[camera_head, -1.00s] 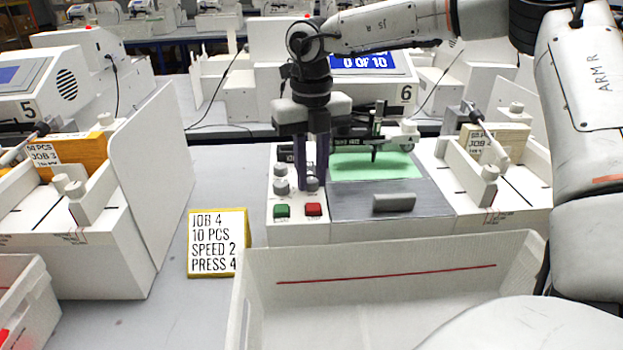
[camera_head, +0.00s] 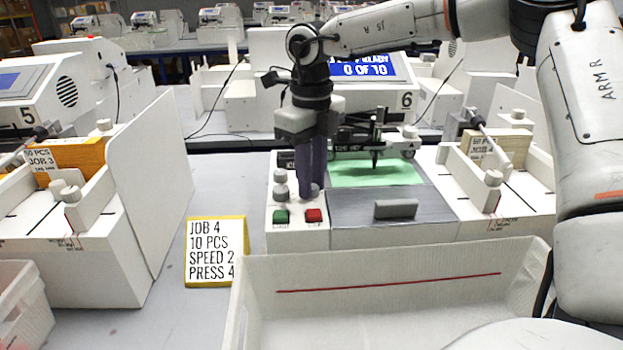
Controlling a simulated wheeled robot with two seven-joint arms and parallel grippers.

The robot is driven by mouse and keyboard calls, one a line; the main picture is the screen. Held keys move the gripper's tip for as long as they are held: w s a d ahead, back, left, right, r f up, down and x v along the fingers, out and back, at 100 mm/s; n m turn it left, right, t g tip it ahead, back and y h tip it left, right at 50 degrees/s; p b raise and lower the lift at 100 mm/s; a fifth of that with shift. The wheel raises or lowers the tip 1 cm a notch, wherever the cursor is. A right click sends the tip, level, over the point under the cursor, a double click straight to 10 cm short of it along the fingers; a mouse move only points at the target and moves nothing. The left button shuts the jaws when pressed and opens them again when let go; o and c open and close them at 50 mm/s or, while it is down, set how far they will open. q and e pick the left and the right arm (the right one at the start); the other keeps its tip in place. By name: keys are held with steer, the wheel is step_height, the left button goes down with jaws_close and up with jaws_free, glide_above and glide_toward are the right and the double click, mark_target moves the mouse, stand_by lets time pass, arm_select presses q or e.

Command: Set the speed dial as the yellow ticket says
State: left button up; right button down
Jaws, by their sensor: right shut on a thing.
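The yellow ticket (camera_head: 215,250) stands on the table left of the plotter and reads JOB 4, 10 PCS, SPEED 2, PRESS 4. The plotter's white control panel (camera_head: 297,240) has grey knobs (camera_head: 280,191) on its left side, a green button (camera_head: 281,216) and a red button (camera_head: 314,215). My right gripper (camera_head: 311,190) points down over the panel's right side, just behind the red button. It is shut on a knob there, which its dark fingers mostly hide. The knob's scale and setting cannot be read. My left gripper is not in view.
The pen carriage (camera_head: 375,145) stands over a green sheet (camera_head: 375,172) right of my gripper. A screen (camera_head: 362,69) behind reads 0 OF 10. A white bin (camera_head: 390,262) stands in front. White side stations flank the plotter.

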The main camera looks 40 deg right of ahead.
steer(key=c, duration=1.5)
jaws_free()
steer(key=shift+c, duration=0.2)
step_height(320, 180, up, 10)
steer(key=shift+r, duration=0.2)
